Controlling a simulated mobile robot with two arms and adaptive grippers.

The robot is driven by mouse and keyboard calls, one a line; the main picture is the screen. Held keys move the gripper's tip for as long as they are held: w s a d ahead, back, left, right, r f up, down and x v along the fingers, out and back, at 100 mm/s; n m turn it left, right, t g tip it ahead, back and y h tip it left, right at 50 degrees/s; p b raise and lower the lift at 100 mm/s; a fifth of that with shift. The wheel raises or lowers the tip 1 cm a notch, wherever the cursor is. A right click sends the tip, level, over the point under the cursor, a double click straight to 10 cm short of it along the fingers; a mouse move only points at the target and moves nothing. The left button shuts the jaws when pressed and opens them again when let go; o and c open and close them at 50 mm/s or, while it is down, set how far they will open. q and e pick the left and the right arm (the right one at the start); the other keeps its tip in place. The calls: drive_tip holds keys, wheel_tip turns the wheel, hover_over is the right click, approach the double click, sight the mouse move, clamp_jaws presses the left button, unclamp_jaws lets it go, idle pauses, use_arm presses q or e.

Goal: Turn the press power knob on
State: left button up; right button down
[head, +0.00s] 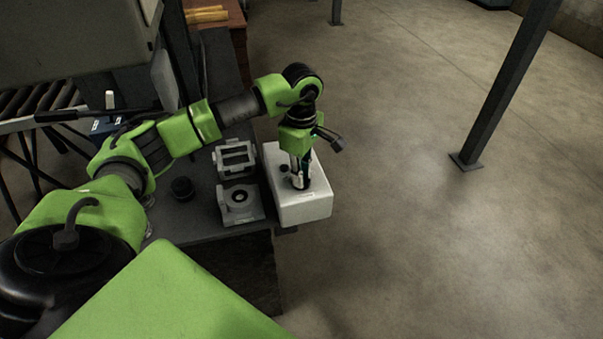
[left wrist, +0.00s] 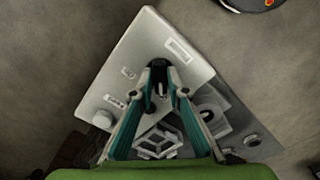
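The press appears to be the white box (head: 312,206) at the table's end; its pale top also fills the middle of the left wrist view (left wrist: 134,62). A pale round knob (left wrist: 103,118) stands near its left corner there, beside small labels. I cannot read the knob's setting. My left gripper (head: 299,186) points down over the box. In the left wrist view its fingertips (left wrist: 159,70) are together, over the middle of the top and apart from the pale knob. I see nothing held. Whether the tips touch the box is unclear. My right gripper is out of view.
A grey open frame (head: 235,160) and a grey block with a round hole (head: 240,203) stand left of the box. A small black cylinder (head: 182,188) stands further left. A dark steel post (head: 505,85) rises at right; the floor between is clear.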

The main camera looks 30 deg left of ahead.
use_arm(q)
clamp_jaws()
drive_tip(key=m+b, duration=0.3)
drive_tip(key=shift+f, duration=0.15)
drive_tip(key=m+b, duration=0.3)
drive_tip(key=m, duration=0.2)
drive_tip(key=m+b, duration=0.3)
drive_tip(key=m, duration=0.2)
drive_tip(key=shift+r+m+b, duration=0.2)
drive_tip(key=shift+m+b, duration=0.5)
drive_tip(key=shift+m, duration=1.7)
